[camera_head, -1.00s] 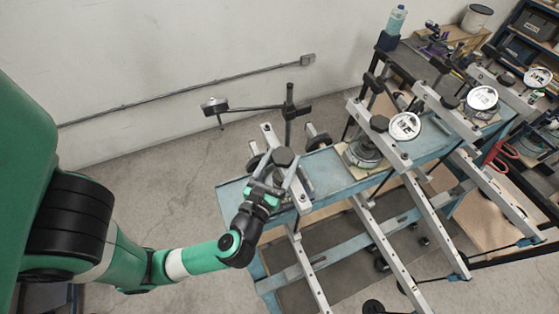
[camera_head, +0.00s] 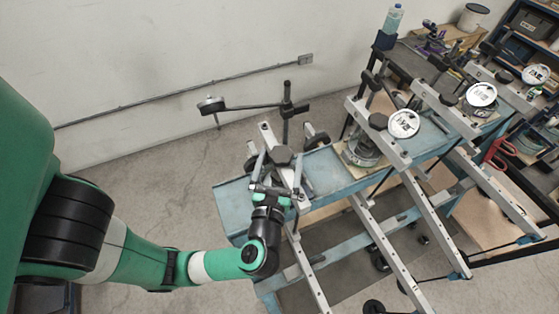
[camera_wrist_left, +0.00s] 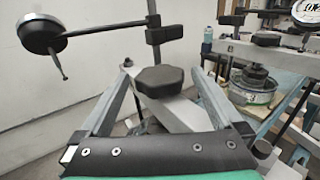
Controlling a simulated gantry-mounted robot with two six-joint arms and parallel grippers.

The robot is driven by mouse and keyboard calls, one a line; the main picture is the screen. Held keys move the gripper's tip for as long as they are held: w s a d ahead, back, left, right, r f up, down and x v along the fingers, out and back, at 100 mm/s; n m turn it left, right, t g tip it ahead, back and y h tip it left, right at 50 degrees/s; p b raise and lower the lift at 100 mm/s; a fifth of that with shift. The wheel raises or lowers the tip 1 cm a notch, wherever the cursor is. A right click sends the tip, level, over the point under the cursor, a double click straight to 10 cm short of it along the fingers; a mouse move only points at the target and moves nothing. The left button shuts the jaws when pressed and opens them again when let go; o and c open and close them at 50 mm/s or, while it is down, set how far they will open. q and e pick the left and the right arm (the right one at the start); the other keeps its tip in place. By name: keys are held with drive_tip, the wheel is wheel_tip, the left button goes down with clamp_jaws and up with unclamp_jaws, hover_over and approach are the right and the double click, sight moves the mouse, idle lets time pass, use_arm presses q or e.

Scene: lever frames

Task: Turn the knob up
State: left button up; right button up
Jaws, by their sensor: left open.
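The nearest black faceted knob (camera_head: 282,156) sits on a grey metal lever bar at the left end of the blue bench frame. It is also in the middle of the left wrist view (camera_wrist_left: 159,80). My left gripper (camera_head: 279,168) is open, with one finger on each side of the knob. In the left wrist view, gaps show between the knob and both fingers. I cannot tell how the fingertips compare with it in height. My right gripper is not in view.
A dial indicator on a black stand (camera_head: 287,106) rises just behind the knob. More levers with black knobs (camera_head: 378,121) and round white dials (camera_head: 404,124) stand to the right. A white wall is behind, with open floor on the left.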

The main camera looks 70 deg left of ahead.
use_arm(q)
drive_tip(key=b+v, duration=0.2)
drive_tip(key=v, duration=0.9)
drive_tip(key=shift+s+d+b, duration=0.2)
drive_tip(key=shift+d+b, duration=0.1)
drive_tip(key=shift+b, duration=0.05)
